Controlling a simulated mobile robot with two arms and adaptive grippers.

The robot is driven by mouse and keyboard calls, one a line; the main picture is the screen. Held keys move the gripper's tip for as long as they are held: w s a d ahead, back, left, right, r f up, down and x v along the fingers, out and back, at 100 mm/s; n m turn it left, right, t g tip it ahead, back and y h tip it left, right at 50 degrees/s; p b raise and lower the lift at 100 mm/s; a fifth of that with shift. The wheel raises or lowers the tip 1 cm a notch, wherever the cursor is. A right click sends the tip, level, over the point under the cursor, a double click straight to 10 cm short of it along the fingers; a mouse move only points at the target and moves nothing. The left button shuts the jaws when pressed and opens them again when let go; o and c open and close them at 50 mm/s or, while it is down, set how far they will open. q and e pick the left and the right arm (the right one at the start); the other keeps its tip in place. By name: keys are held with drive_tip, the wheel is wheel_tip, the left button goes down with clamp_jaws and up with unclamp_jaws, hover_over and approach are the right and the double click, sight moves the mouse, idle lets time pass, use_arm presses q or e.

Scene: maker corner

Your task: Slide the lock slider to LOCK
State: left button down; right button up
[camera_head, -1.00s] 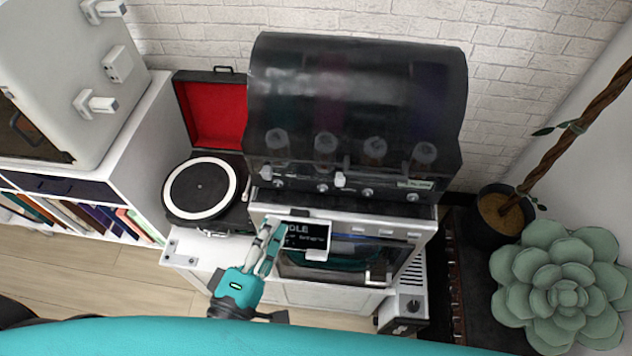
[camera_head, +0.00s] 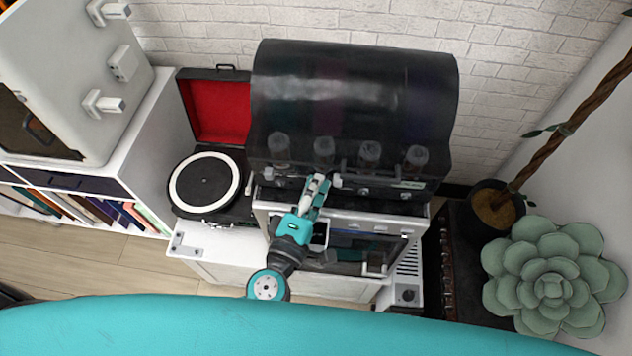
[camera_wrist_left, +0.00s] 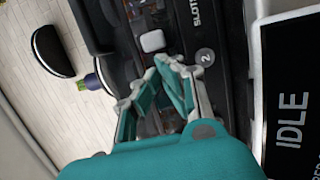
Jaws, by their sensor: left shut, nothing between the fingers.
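The machine (camera_head: 350,95) has a dark smoked hood, with a row of small parts along the strip below it. A small white block (camera_head: 336,181) on that strip may be the lock slider; no LOCK lettering is readable. A white block (camera_wrist_left: 152,41) also shows in the left wrist view, just beyond the fingertips. My left gripper (camera_head: 319,180) is shut and empty, its tips just left of the block in the head view; contact cannot be told. In the left wrist view the gripper (camera_wrist_left: 168,64) is beside a "SLOT" label and a round "2" mark.
A display (camera_wrist_left: 290,110) reads IDLE. A record player (camera_head: 205,182) with a red-lined lid stands left of the machine. A potted plant (camera_head: 495,208) and a large succulent (camera_head: 548,280) stand at the right. A white cabinet (camera_head: 75,75) stands at the far left.

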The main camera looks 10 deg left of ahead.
sight(334, 183)
use_arm(q)
drive_tip(key=shift+w, duration=0.1)
drive_tip(key=d, duration=0.3)
drive_tip(key=shift+p, duration=0.4)
